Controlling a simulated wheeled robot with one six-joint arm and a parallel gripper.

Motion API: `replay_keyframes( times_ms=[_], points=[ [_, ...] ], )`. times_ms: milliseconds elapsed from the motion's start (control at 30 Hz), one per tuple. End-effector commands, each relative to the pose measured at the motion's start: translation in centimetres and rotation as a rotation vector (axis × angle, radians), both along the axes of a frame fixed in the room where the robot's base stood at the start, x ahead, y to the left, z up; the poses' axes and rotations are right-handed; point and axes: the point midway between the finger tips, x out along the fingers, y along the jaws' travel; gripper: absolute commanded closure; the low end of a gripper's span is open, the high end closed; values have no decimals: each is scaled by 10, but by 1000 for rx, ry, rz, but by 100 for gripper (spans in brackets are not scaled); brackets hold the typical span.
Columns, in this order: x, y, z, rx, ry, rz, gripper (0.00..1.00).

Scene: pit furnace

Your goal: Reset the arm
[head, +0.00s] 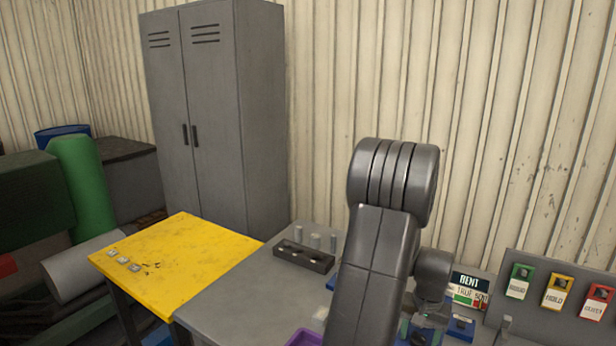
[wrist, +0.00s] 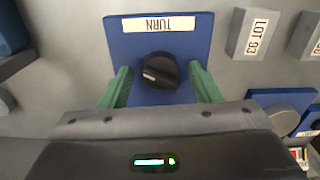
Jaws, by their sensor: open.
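My arm (head: 375,260) is raised and bent in the head view, with its rounded elbow high in front of the wall and its end low over the grey bench. In the wrist view my gripper (wrist: 158,70) is open, its two green fingers spread apart. A black knob (wrist: 160,70) on a blue plate (wrist: 180,38) marked TURN shows between the fingers. The fingers look apart from the knob; I cannot tell how high they are above the plate. In the head view the gripper is small and partly hidden behind my arm.
Grey blocks, one labelled LOT 93 (wrist: 252,33), lie right of the plate. A dark holder (head: 303,256) with pegs stands on the bench (head: 235,290). A sign (head: 468,290) and a panel with coloured tags (head: 557,292) stand right. A yellow table (head: 180,255) is left.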

Motion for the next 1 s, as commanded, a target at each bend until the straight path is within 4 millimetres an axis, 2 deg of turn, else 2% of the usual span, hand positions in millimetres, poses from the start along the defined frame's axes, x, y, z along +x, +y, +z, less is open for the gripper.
replay_keyframes(
  times_ms=[400,800,1000],
  points=[
    [0,0,2,1,1,336,43],
    [1,0,82,-4,-5,328,43],
    [1,0,112,-3,-3,327,43]
  ],
)
